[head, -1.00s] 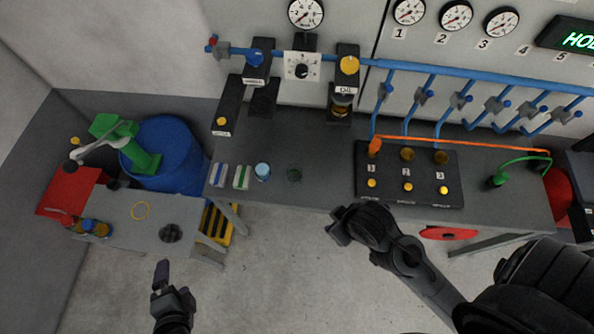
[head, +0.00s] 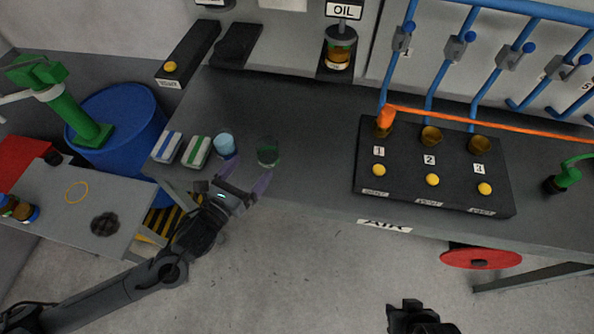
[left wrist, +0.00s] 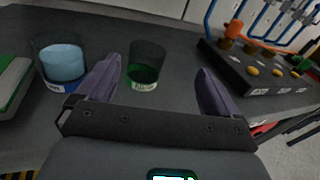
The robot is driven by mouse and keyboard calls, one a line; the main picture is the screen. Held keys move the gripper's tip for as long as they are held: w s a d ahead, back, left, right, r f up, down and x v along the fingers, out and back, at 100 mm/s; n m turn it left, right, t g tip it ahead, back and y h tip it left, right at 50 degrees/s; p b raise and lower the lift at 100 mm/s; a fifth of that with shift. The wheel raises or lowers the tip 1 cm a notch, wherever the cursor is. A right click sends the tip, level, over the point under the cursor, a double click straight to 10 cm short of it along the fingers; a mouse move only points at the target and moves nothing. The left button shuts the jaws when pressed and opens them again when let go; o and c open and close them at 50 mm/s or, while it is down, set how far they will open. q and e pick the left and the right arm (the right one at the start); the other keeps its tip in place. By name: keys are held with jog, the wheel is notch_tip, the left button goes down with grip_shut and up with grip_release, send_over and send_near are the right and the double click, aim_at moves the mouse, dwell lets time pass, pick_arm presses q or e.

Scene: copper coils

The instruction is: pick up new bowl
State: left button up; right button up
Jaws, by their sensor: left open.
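Two small see-through cups stand upright on the dark workbench, and I cannot tell from their labels which is the new bowl. One holds light blue (head: 225,145), and it also shows in the left wrist view (left wrist: 63,63). The other is dark green (head: 268,152) and stands to its right; the left wrist view (left wrist: 146,66) shows its green label. My left gripper (head: 246,172) is open and empty at the bench's front edge. In the left wrist view the green cup stands beyond the gap between its fingers. My right gripper (head: 415,318) is only partly visible at the bottom edge.
Blue-banded (head: 167,147) and green-banded (head: 198,152) boxes lie left of the cups. A black button panel (head: 400,195) with an orange hose sits to the right. A lower side table (head: 60,220) and blue barrel (head: 125,120) stand at left. Bench between cups and panel is clear.

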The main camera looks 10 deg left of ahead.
aim_at(259, 153)
pick_arm(q)
jog(key=f+b, duration=0.1)
jog(key=w+a+f+b, duration=0.1)
jog(key=f+m+b, duration=0.1)
jog(key=b, duration=0.1)
jog(key=shift+w+a+t, duration=0.25)
jog(key=shift+w+t, duration=0.05)
jog(key=shift+w, duration=0.3)
jog(key=shift+w+r+b, duration=0.1)
jog(key=shift+w+b, duration=0.2)
jog(key=shift+b, duration=0.05)
jog(key=x, duration=0.5)
jog(key=shift+d+r+b, duration=0.1)
jog(key=shift+r+b, duration=0.05)
jog(key=shift+b, duration=0.25)
jog(key=shift+w+d+b, duration=0.35)
jog(key=shift+w, duration=0.25)
jog(key=shift+b+x, duration=0.45)
jog(key=shift+x, duration=1.55)
jog(key=shift+d, duration=0.1)
pick_arm(e)
notch_tip(259, 153, down, 9)
pick_arm(q)
jog(key=shift+s, duration=0.1)
pick_arm(e)
jog(key=shift+f, duration=0.1)
pick_arm(q)
jog(key=c, duration=1.1)
